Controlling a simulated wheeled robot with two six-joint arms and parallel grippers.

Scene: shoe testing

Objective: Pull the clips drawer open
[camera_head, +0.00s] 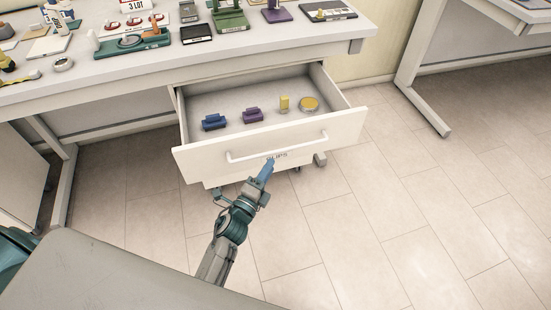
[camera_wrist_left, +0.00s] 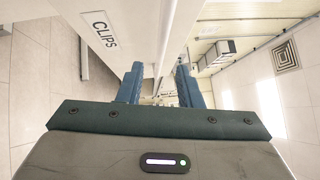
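The clips drawer (camera_head: 200,160) is pulled well out from under the workbench. Its white front carries a bar handle (camera_head: 277,147) and a CLIPS label, partly covered by my gripper in the head view. The label (camera_wrist_left: 104,30) reads clearly in the left wrist view. Inside lie a blue clip (camera_head: 213,122), a purple clip (camera_head: 253,115), a yellow piece (camera_head: 285,103) and a round yellow-topped item (camera_head: 309,104). My left gripper (camera_head: 268,168) is just in front of the drawer front, below the handle. Its blue fingers (camera_wrist_left: 160,86) stand apart; I cannot tell whether they touch the handle. My right gripper is out of view.
The workbench (camera_head: 200,62) above holds several small fixtures and parts. A second table (camera_head: 480,22) stands at the right, its leg (camera_head: 425,105) on the floor. The tiled floor (camera_head: 390,220) right of my left arm is clear.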

